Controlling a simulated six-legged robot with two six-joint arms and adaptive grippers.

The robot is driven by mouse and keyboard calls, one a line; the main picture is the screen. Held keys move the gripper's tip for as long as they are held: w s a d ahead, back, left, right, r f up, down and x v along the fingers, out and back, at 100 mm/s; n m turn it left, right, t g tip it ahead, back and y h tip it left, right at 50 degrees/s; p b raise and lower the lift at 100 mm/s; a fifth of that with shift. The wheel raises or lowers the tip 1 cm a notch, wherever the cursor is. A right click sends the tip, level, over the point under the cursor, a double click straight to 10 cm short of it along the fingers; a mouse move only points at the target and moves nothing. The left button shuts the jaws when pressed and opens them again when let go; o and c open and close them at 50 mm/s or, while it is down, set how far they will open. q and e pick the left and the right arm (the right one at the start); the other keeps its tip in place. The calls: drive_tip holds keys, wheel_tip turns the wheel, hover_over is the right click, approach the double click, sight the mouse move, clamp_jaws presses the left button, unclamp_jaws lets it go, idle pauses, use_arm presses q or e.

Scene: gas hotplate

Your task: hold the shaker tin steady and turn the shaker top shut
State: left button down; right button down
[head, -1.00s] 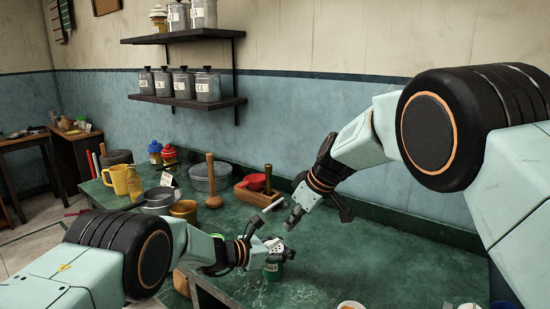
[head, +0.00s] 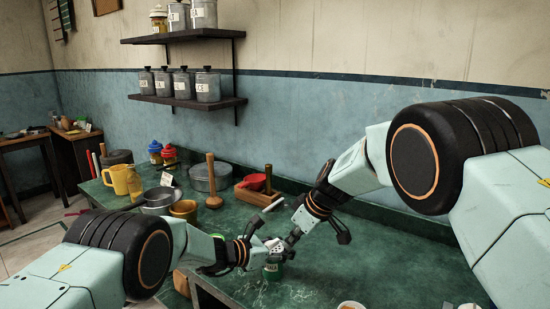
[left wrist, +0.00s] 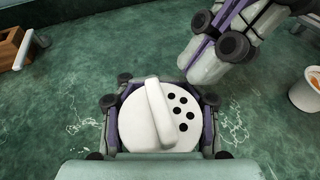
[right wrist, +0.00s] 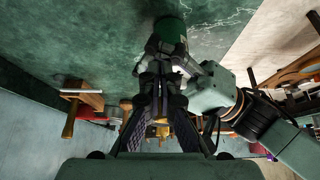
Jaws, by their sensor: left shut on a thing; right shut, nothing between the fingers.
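The green shaker tin (head: 273,271) stands near the front edge of the green table, with a pale label on its side. Its white shaker top (left wrist: 160,118) has a raised bar across it and several dark holes on the right side. My left gripper (head: 262,252) is shut on the shaker tin, one finger on each side in the left wrist view. My right gripper (head: 287,243) is shut and empty, close beside the shaker top. In the left wrist view its fingertips (left wrist: 198,68) are up and right of the top, apart from the bar. The right wrist view shows the green tin (right wrist: 171,32) beyond the fingers.
A wooden holder (head: 258,194) with a red bowl, a metal pot (head: 209,179), a wooden masher (head: 213,190) and a yellow mug (head: 120,180) stand farther back. A small cup (head: 351,305) is at the front right. The table right of the tin is mostly clear.

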drive_tip(key=shift+w+a, duration=0.15)
drive_tip(key=shift+a, duration=0.5)
idle(0.7)
drive_tip(key=shift+s+a, duration=0.25)
drive_tip(key=shift+s, duration=0.35)
drive_tip(key=shift+s+a, duration=0.3)
drive_tip(key=shift+a, duration=0.05)
idle(0.5)
drive_tip(key=shift+s, duration=0.1)
wheel_tip(320, 180, up, 6)
drive_tip(key=shift+s+d, duration=0.2)
drive_tip(key=shift+d, duration=0.05)
idle(0.7)
use_arm(q)
drive_tip(key=c, duration=0.6)
unclamp_jaws()
